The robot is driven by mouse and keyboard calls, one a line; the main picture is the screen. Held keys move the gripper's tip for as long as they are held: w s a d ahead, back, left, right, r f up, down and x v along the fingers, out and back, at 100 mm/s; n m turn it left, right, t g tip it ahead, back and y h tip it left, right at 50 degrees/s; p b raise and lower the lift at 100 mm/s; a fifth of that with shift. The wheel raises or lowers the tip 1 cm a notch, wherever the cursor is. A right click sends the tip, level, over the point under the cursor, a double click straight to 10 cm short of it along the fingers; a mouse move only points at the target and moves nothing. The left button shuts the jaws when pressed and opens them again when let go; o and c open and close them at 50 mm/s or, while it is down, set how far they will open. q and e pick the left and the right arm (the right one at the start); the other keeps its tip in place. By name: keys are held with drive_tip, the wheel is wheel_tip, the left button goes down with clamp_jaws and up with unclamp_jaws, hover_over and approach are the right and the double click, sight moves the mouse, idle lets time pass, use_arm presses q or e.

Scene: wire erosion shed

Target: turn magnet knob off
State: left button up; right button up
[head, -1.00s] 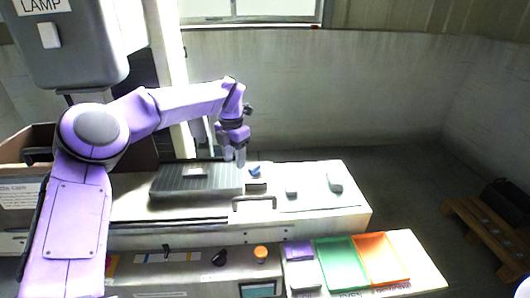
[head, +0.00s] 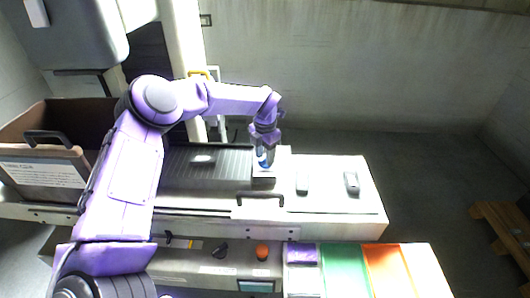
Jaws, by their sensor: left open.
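The blue magnet knob (head: 263,161) is on the bench beside the right end of the dark ribbed magnet plate (head: 222,178). My left gripper (head: 265,163) points down over the knob, with its fingers open. Blue shows between and behind the fingers, which partly hide the knob; I cannot tell whether they touch it. A small block with a dark front (head: 263,181) sits just in front of the knob. My right gripper is not in view.
A black bar handle (head: 260,195) stands in front. Two small grey items (head: 302,183) (head: 352,183) lie to the right. An orange round button (head: 262,251), purple, green (head: 344,270) and orange (head: 388,270) trays are nearer. A brown box (head: 60,118) stands left.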

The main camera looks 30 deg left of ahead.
use_arm(q)
drive_tip(key=shift+w+f, duration=0.6)
drive_tip(key=shift+f, duration=0.15)
drive_tip(key=shift+s+r, duration=0.3)
drive_tip(key=shift+s, duration=0.1)
drive_tip(key=shift+c, duration=0.3)
drive_tip(key=shift+s+r, duration=0.1)
drive_tip(key=shift+s, duration=0.05)
drive_tip(key=c, duration=0.5)
clamp_jaws()
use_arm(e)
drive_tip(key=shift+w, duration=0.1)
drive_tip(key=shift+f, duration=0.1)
